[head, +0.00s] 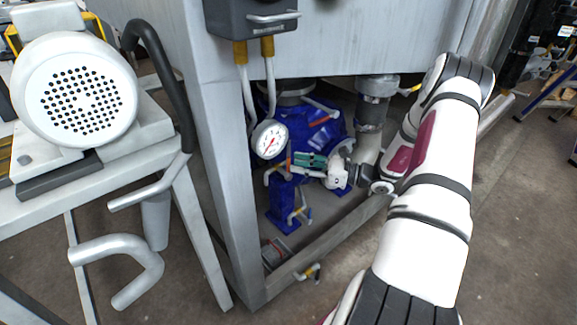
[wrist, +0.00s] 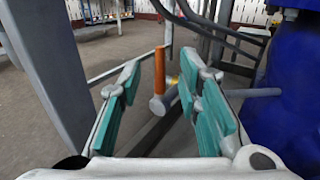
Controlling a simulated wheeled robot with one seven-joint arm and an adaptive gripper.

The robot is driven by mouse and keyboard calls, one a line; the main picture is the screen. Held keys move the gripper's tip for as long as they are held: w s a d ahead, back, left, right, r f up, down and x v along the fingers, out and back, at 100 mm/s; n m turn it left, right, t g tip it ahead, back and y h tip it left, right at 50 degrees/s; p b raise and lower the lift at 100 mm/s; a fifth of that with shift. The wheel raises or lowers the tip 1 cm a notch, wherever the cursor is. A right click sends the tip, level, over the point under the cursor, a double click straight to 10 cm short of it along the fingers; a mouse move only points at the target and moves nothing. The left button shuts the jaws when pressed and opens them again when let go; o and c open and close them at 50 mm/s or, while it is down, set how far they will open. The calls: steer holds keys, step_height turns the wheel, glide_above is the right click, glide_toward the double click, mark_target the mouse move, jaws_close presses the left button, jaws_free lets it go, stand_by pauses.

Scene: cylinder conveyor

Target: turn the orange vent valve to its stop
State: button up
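The orange vent valve shows in the wrist view as an upright orange handle (wrist: 159,70) on a grey valve body (wrist: 159,103). The handle is straight ahead, in line with the gap between my fingers. In the head view a small orange-red piece (head: 289,152) just left of my fingertips looks like the same handle. My gripper (wrist: 160,84) is open, with one teal-padded finger on each side and nothing held. In the head view my gripper (head: 298,162) reaches in from the right, in front of the blue machine. I cannot tell whether the handle is between the fingertips or just beyond them.
The blue machine (head: 283,203) stands under the grey cabinet (head: 335,40); its blue body (wrist: 297,85) is close on the right in the wrist view. A white gauge (head: 269,139) hangs left of my gripper. A grey frame post (head: 222,150) stands further left.

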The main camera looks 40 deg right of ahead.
mark_target(288, 162)
steer(key=shift+b+x, duration=0.45)
steer(key=shift+x, duration=1.6)
steer(key=shift+c, duration=0.2)
jaws_close()
